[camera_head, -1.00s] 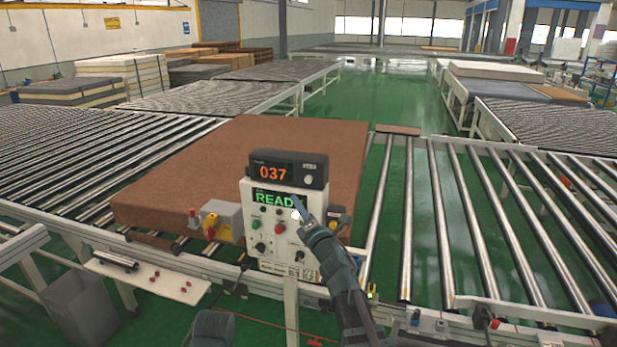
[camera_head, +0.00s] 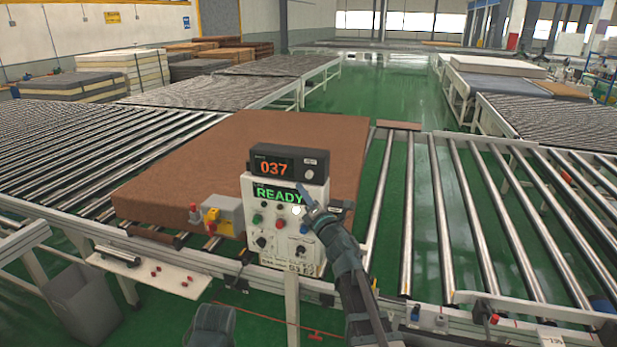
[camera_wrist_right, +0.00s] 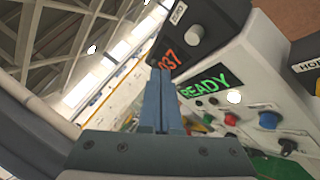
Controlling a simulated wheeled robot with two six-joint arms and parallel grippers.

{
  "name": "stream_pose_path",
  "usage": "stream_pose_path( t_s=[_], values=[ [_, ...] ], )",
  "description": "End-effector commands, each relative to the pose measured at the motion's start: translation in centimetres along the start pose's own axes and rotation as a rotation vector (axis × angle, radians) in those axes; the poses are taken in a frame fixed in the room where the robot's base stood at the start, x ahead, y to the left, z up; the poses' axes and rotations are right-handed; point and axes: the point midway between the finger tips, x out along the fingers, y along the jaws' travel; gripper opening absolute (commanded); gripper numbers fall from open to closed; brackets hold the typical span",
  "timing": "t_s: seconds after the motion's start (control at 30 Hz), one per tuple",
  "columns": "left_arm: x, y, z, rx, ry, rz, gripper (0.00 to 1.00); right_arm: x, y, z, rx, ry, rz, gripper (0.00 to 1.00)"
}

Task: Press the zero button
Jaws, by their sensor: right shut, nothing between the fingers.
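The indicator box (camera_head: 290,150) shows 037 in orange. A round pale button (camera_head: 310,174) sits at its right, under a small label; it also shows large in the right wrist view (camera_wrist_right: 194,34). Below the box, a white control panel (camera_head: 258,222) shows READY in green. My right gripper (camera_head: 302,187) is shut and empty, its tips in front of the READY screen, just below and left of the pale button. In the right wrist view its blue-grey fingers (camera_wrist_right: 161,80) point at the box; I see no contact with the button.
The panel carries green (camera_head: 257,219), red (camera_head: 280,224) and blue (camera_head: 303,229) buttons and dark knobs. A brown mattress (camera_head: 215,160) lies on rollers behind it. A grey box with a red button (camera_head: 194,208) stands left. Empty rollers (camera_head: 430,215) extend right.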

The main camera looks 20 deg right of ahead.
Motion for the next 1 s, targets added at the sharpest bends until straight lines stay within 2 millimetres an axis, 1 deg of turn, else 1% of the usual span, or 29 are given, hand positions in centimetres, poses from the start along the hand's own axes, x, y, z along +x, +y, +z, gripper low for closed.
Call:
stream_pose_path(
  t_s=[0.03,0.2,0.4,1.0],
  values=[
    [0.0,0.0,0.0,0.000,0.000,0.000,0.80,0.8,-0.5,0.5,-0.001,-0.001,-0.001,0.00],
    [0.0,0.0,0.0,0.000,0.000,0.000,0.80,2.4,-1.7,1.7,-0.001,-0.001,-0.001,0.00],
    [0.0,0.0,0.0,0.000,0.000,0.000,0.80,3.5,-2.5,2.5,-0.001,0.000,0.000,0.00],
    [0.0,0.0,0.0,0.000,0.000,0.000,0.80,3.5,-2.6,2.6,-0.001,0.000,0.000,0.00]
  ],
)
